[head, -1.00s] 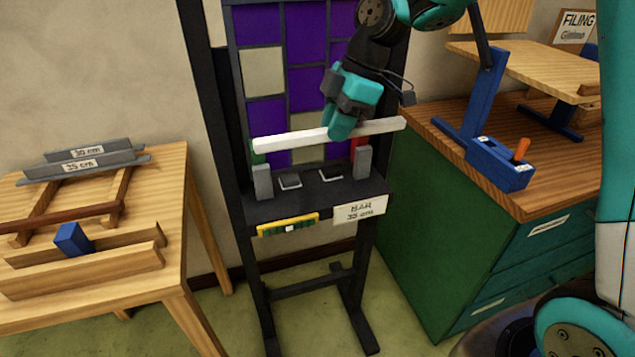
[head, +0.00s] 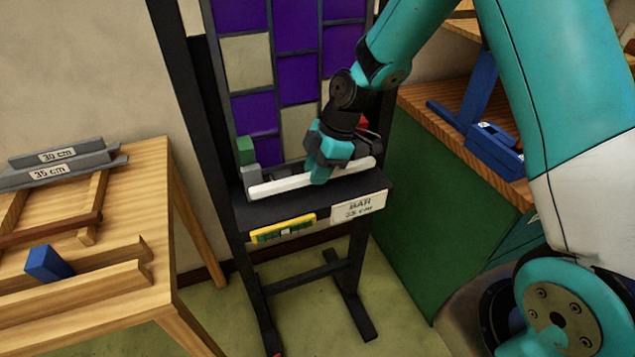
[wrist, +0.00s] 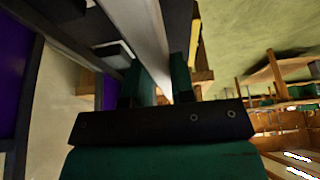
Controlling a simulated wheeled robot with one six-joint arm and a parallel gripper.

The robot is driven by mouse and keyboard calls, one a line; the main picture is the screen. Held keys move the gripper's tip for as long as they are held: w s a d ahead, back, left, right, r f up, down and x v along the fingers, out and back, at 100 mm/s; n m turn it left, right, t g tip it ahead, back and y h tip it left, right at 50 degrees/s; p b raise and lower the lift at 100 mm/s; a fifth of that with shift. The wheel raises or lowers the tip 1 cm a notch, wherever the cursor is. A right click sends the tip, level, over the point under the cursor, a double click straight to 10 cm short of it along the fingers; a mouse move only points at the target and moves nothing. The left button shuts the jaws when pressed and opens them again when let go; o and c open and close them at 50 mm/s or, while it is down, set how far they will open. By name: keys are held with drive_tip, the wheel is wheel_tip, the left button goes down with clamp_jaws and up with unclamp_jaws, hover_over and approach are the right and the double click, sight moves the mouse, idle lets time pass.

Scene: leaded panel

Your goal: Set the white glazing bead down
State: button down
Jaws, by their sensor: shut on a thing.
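The white glazing bead (head: 285,186) is a long pale bar lying level across the front of the easel's black shelf (head: 290,210), low over it or on it; I cannot tell if it touches. My gripper (head: 321,177) is shut on the bead right of its middle, from above. In the wrist view the bead (wrist: 140,35) runs between the two green fingers (wrist: 162,85). The leaded panel (head: 297,78) with purple and cream panes stands upright behind. A grey block (head: 251,176) stands behind the bead's left end.
A yellow-framed level (head: 283,229) and a "BAR 35 cm" label (head: 358,205) are on the shelf front. A wooden bench (head: 160,200) stands left, a green cabinet (head: 430,190) right.

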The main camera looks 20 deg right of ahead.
sight(318, 195)
drive_tip(key=shift+f, duration=2.2)
drive_tip(key=shift+f, duration=0.2)
drive_tip(key=c, duration=1)
unclamp_jaws()
drive_tip(key=shift+r, duration=0.1)
drive_tip(key=b+v, duration=0.1)
drive_tip(key=v, duration=1.1)
drive_tip(key=shift+a, duration=0.1)
drive_tip(key=s+a+r+m, duration=0.3)
drive_tip(key=s, duration=0.5)
drive_tip(key=s+a+r+m, duration=0.3)
drive_tip(key=s+r+m, duration=0.1)
drive_tip(key=s, duration=0.4)
drive_tip(key=s+a+r+m, duration=0.3)
drive_tip(key=s+r+m, duration=0.1)
drive_tip(key=s, duration=0.4)
drive_tip(key=shift+s, duration=0.4)
